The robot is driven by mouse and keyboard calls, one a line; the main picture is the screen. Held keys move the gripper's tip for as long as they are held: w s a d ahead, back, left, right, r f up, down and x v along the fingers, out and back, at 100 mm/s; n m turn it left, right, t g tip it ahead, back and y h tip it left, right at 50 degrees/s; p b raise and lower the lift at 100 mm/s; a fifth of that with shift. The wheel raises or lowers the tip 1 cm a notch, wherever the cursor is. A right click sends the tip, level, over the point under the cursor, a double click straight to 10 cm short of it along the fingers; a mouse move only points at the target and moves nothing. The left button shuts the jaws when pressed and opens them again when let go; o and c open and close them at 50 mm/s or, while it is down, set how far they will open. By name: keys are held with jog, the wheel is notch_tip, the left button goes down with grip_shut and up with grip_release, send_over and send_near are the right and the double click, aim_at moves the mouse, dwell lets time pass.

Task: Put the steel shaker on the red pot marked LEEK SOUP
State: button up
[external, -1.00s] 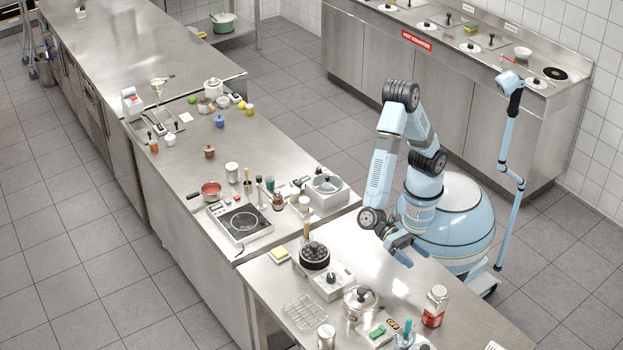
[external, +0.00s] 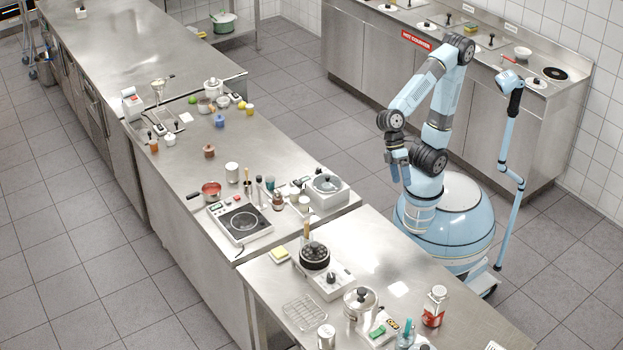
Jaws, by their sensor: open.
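A small red pot (external: 211,187) with a dark handle stands on the middle counter, left of the black hotplate; no lettering on it is readable. Two small metallic cylinders could be the steel shaker, and I cannot tell which is it. One, a canister (external: 232,172), stands behind and right of the red pot. The other, a canister (external: 326,336), stands at the front edge of the near counter. My gripper (external: 398,174) is open, empty and pointing down, raised near my base, behind the near counter and far from both canisters and the pot.
The hotplate (external: 241,222), a white appliance (external: 326,192) and several small jars crowd the middle counter. A lidded steel pot (external: 360,303), a wire rack (external: 302,312) and a red-labelled jar (external: 434,306) stand on the near counter. Its back middle is clear.

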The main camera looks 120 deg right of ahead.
jog(key=s+d+r+n+t+h, duration=0.1)
jog(key=s+d+t+h, duration=0.1)
jog(key=s+d, duration=0.3)
jog(key=s+d+r+n+t+h, duration=0.1)
jog(key=s+d+n+t+h, duration=0.1)
jog(key=d, duration=0.9)
jog(key=s+h, duration=0.1)
jog(key=s, duration=0.1)
jog(key=shift+s+d+r+h, duration=0.25)
jog(key=shift+s+h, duration=0.15)
